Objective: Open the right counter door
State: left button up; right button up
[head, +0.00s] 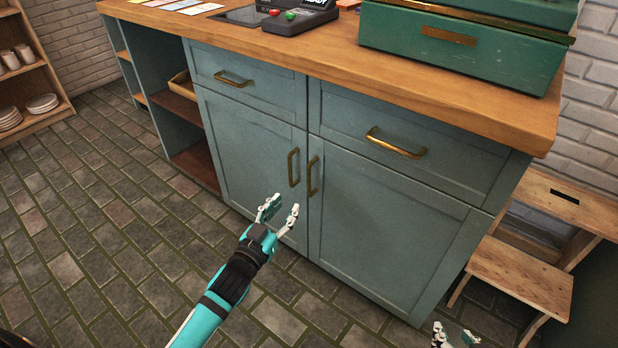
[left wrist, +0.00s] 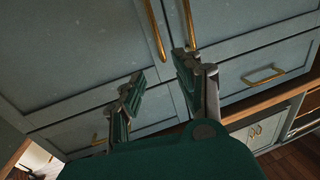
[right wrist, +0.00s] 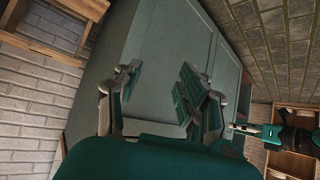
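The right counter door (head: 385,235) is grey-green and closed, with a vertical brass handle (head: 313,176) near its left edge. The closed left counter door (head: 245,160) has a matching handle (head: 293,167) beside it. My left gripper (head: 281,208) is open and empty, low in front of the doors and below the handles in the head view. In the left wrist view its spread fingers (left wrist: 159,68) point towards the two brass door handles (left wrist: 172,28). My right gripper (head: 455,337) is open at the bottom edge, partly cut off; its spread fingers (right wrist: 160,67) hold nothing in the right wrist view.
Two closed drawers with brass handles (head: 396,143) sit above the doors. A green case (head: 455,45) and a black device (head: 300,15) stand on the wooden top. A wooden step stool (head: 520,272) stands at the right. The tiled floor (head: 110,240) at the left is clear.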

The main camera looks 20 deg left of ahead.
pick_arm(q)
jog(key=b, duration=0.2)
send_near(308, 175)
jog(key=w, duration=0.4)
jog(key=shift+d, duration=0.35)
jog(key=w, duration=0.4)
jog(key=w+d+b, duration=0.1)
jog(key=shift+w, duration=0.7)
pick_arm(e)
jog(key=w+a+r+t+y, duration=0.1)
jog(key=w+a+r+t, duration=0.1)
jog(key=r, duration=0.4)
jog(key=w+a+r+t+y, duration=0.1)
jog(key=w+r+t, duration=0.3)
jog(key=r+t, duration=0.3)
jog(key=shift+w+a+y, duration=0.15)
jog(key=shift+a+y, duration=0.2)
jog(key=shift+y, duration=0.05)
pick_arm(q)
grip_shut()
